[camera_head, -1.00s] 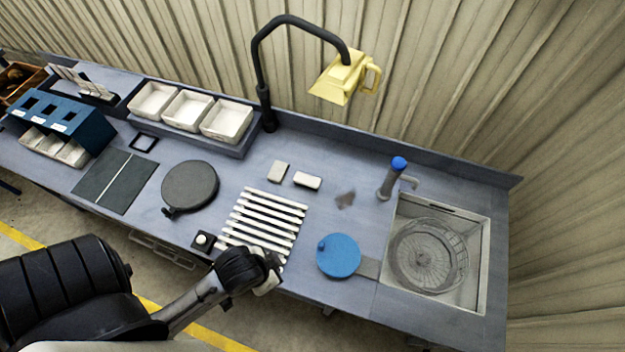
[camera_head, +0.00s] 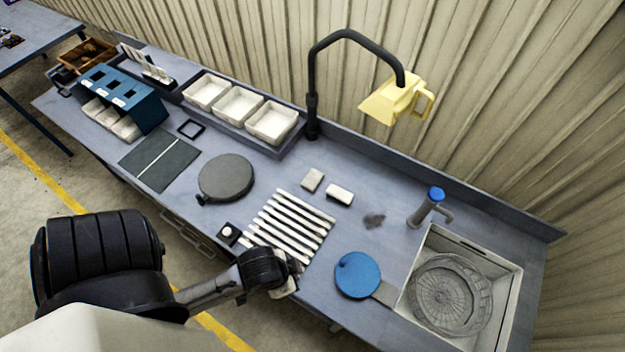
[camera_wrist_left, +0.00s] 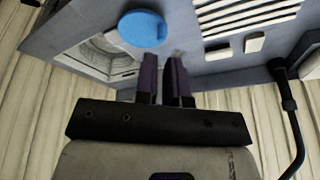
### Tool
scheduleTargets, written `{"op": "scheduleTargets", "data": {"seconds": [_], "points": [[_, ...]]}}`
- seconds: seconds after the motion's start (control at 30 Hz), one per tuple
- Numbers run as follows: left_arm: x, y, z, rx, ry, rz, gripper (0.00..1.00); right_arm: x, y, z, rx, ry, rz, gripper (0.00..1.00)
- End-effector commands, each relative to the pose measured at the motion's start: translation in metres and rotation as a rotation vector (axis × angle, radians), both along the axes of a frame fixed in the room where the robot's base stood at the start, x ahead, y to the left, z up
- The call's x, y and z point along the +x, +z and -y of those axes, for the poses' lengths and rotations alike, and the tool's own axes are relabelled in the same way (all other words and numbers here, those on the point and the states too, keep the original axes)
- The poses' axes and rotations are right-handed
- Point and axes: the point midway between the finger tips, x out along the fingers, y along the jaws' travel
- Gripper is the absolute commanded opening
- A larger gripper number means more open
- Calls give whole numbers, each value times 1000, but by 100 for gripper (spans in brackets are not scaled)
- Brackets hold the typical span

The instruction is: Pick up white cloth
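Two small pale block-like pieces lie on the grey bench behind the white slats: a greyish one (camera_head: 312,180) and a whiter one (camera_head: 340,195). I cannot tell whether either is the white cloth; no clearly draped cloth shows. Both also show in the left wrist view, the whiter one (camera_wrist_left: 218,53) and the other (camera_wrist_left: 255,43). My left gripper (camera_wrist_left: 164,58) has its two dark fingers apart with nothing between them. In the head view my left arm ends over the bench's front edge beside the slats, apart from both pieces. My right gripper is not in view.
The slatted rack (camera_head: 290,226), black round plate (camera_head: 226,177), blue disc (camera_head: 357,275) and small black button box (camera_head: 228,233) crowd the front. A sink (camera_head: 515,290) is at right, a yellow jug (camera_head: 395,100) near the black lamp arm (camera_head: 311,95), white bins (camera_head: 270,123) behind.

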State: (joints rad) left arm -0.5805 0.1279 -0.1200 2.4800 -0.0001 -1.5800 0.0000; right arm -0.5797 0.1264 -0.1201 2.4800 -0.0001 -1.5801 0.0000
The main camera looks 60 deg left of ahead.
Motion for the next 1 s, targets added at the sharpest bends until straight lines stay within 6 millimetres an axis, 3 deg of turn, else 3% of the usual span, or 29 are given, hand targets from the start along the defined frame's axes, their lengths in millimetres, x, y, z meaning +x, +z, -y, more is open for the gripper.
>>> {"op": "scheduleTargets", "data": {"seconds": [0.07,0.87,1.0], "points": [[0,0,0,0,0,0,18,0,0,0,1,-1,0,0],[0,0,4,-14,9,0,95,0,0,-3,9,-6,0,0],[0,0,3,-11,7,0,96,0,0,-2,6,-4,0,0]]}}
